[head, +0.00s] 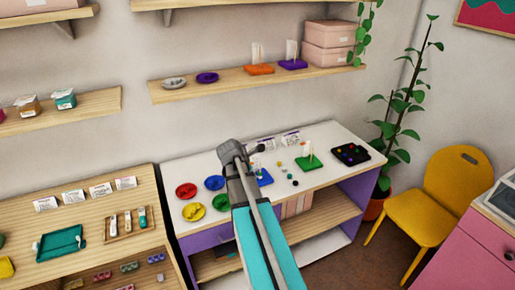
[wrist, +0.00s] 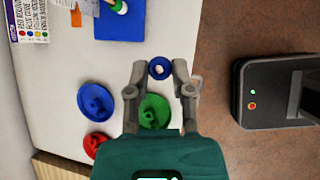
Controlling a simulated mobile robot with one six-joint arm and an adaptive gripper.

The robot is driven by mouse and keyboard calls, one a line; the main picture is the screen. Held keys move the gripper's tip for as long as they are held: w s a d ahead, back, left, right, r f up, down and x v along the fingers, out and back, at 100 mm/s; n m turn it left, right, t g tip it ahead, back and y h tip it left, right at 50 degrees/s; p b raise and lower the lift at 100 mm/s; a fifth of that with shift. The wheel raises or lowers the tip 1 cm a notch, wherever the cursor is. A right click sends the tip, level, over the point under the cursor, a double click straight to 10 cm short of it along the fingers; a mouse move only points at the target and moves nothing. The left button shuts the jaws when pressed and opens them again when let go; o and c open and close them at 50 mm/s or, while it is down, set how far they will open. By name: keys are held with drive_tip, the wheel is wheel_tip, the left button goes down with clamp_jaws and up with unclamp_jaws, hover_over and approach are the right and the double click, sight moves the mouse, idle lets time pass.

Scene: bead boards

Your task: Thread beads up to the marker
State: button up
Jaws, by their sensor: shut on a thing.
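My gripper (wrist: 160,70) is shut on a small blue ring bead (wrist: 160,68), held between its fingertips with the hole facing the camera. It is above the white table, in front of the green dish (wrist: 155,111). The blue board (wrist: 120,28) is at the top of the wrist view, with a pale rod carrying green and white at its end, cut off by the frame edge. In the head view the blue board (head: 264,178) stands right of my arm, partly hidden by it. The marker cannot be made out clearly. The held bead cannot be made out in the head view.
Blue (head: 214,183), red (head: 186,190) and yellow (head: 194,212) dishes stand left of my arm. A green board (head: 309,162) with upright rods, several loose beads (head: 284,172) and a black tray (head: 362,159) stand to the right.

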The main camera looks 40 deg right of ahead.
drive_tip(key=w+d+r+p, duration=0.3)
drive_tip(key=w+d, duration=0.4)
drive_tip(key=d, duration=0.3)
drive_tip(key=shift+w+r, duration=0.3)
drive_tip(key=shift+r, duration=0.05)
drive_tip(key=shift+a+f, duration=0.1)
drive_tip(key=shift+f, duration=0.1)
drive_tip(key=shift+f+b, duration=2.25)
drive_tip(key=shift+f, duration=0.05)
drive_tip(key=shift+f+b, duration=1.7)
idle(0.6)
drive_tip(key=o, duration=0.8)
idle(0.5)
